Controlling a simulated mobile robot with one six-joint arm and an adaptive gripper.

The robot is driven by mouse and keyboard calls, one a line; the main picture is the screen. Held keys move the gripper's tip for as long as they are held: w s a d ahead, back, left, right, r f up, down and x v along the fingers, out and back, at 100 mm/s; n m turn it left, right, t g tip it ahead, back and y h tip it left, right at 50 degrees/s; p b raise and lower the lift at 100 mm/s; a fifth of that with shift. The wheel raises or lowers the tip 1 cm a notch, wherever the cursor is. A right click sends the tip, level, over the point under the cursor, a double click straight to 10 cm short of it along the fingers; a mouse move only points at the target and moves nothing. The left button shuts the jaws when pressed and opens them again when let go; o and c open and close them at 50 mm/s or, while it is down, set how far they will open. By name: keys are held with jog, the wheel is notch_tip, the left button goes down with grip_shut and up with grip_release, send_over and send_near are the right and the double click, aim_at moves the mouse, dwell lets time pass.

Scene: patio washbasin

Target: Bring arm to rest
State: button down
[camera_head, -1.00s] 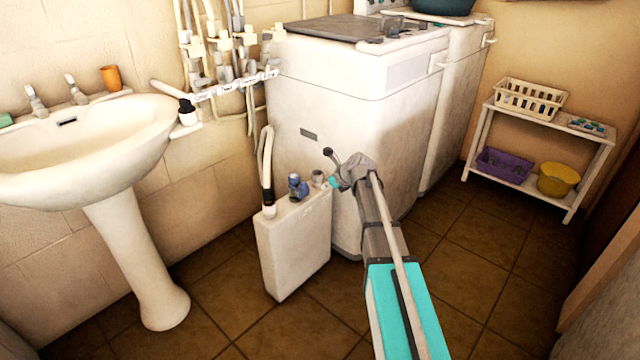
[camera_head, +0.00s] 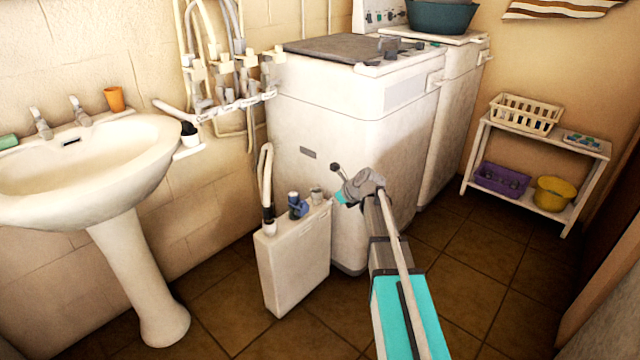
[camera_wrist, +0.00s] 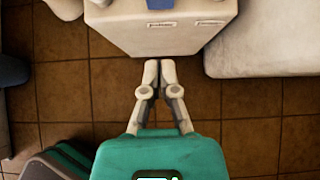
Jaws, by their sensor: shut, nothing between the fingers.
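My arm reaches up from the bottom of the head view, with its wrist in front of the white washing machine (camera_head: 345,120). In the wrist view my gripper (camera_wrist: 158,64) is shut and empty, its two fingertips together. It points at the white box-like container (camera_wrist: 165,35), with tile floor showing below the fingers. In the head view the same container (camera_head: 295,265) stands on the floor left of my wrist, with a hose and a blue cap on top. The gripper's fingers are hard to make out in the head view.
A white washbasin (camera_head: 85,170) on a pedestal stands at the left. A white shelf (camera_head: 540,140) with a basket, a purple bin (camera_head: 502,179) and a yellow bowl (camera_head: 554,194) stands at the right. Tile floor (camera_head: 480,255) is clear between machine and shelf.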

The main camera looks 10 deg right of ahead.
jog(key=s+a+f+n+g+h, duration=0.2)
jog(key=s+n, duration=0.8)
jog(key=s+a+f+n+g+h, duration=0.1)
jog(key=s+a+f+n+g, duration=0.15)
jog(key=s+n, duration=0.65)
jog(key=s+a+f+n+g+h, duration=0.1)
jog(key=s+n+g+h, duration=0.15)
jog(key=s+n, duration=0.75)
notch_tip(320, 180, up, 33)
jog(key=p, duration=3.3)
jog(key=shift+a, duration=0.2)
